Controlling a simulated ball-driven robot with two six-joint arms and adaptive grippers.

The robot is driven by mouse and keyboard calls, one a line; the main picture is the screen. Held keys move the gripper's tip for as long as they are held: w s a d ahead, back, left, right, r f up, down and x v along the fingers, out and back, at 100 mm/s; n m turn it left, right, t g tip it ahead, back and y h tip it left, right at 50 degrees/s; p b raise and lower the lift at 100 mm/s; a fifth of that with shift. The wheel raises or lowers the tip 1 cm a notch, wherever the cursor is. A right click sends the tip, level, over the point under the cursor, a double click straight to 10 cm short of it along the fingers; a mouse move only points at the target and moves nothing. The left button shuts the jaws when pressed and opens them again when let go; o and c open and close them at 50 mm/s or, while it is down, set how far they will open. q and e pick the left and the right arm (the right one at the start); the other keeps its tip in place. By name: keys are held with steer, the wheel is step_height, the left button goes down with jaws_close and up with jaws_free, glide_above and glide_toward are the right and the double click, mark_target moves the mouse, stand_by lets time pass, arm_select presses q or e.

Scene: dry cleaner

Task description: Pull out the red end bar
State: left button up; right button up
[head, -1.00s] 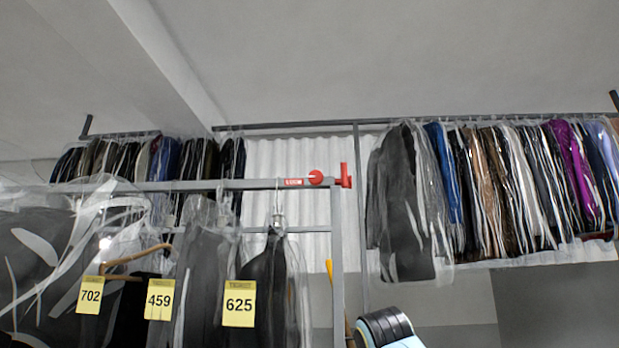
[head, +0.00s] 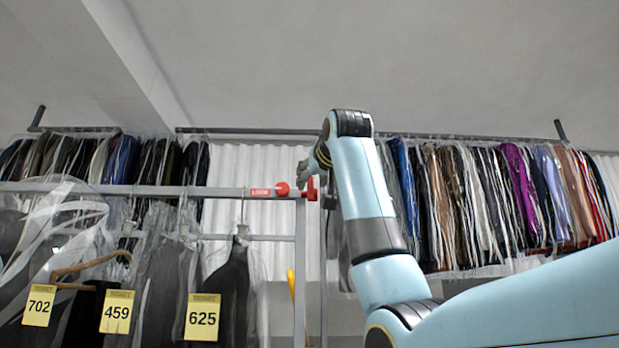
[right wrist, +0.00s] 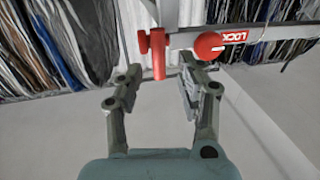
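The red end bar (head: 312,188) is at the right end of the grey rack rail in the head view. A round red knob (head: 282,189) sits just left of it, beside a red label (head: 262,192). My right gripper (head: 308,168) is up at the bar. In the right wrist view the gripper (right wrist: 158,82) is open, with the upright red bar (right wrist: 158,58) lined up in the gap between its fingertips. I cannot tell whether a finger touches it. The red knob (right wrist: 208,46) and LOCK label (right wrist: 236,37) are just right of the fingers. My left gripper is not in view.
Bagged garments with yellow tags, such as 625 (head: 202,316), hang from the near rack rail (head: 225,192). More bagged clothes (head: 500,195) hang along the back wall. A yellow object (head: 291,283) shows behind the rack post. Open floor lies below the gripper in the wrist view.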

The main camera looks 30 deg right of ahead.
mark_target(312, 184)
steer(key=p+x, duration=0.1)
steer(key=x, duration=0.2)
steer(key=shift+s+d+r, duration=0.1)
steer(key=shift+d, duration=0.05)
steer(key=shift+w+d, duration=0.1)
steer(key=shift+w, duration=0.5)
steer(key=shift+d, duration=0.1)
jaws_close()
